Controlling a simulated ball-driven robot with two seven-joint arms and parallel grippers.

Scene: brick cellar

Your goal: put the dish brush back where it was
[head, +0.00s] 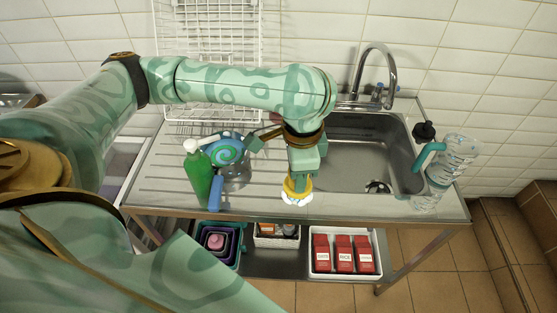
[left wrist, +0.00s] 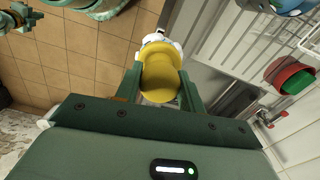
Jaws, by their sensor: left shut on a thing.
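The dish brush has a yellow body (head: 294,188) with white bristles (head: 297,200) at its lower end. My left gripper (head: 299,178) is shut on it and holds it bristles down near the front edge of the counter, left of the sink basin. In the left wrist view the yellow body (left wrist: 160,78) is between the green fingers, with part of the white bristles (left wrist: 156,40) beyond it. I cannot tell whether the bristles touch the counter. My right gripper is not clearly seen in either view.
A green bottle (head: 198,178), a blue thing (head: 216,194) and a blue swirl-patterned thing (head: 226,151) stand on the drainboard at left. The sink basin (head: 353,148) and tap (head: 378,62) are at right. A clear bottle (head: 457,158) stands at the right end. A white rack (head: 208,28) is behind.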

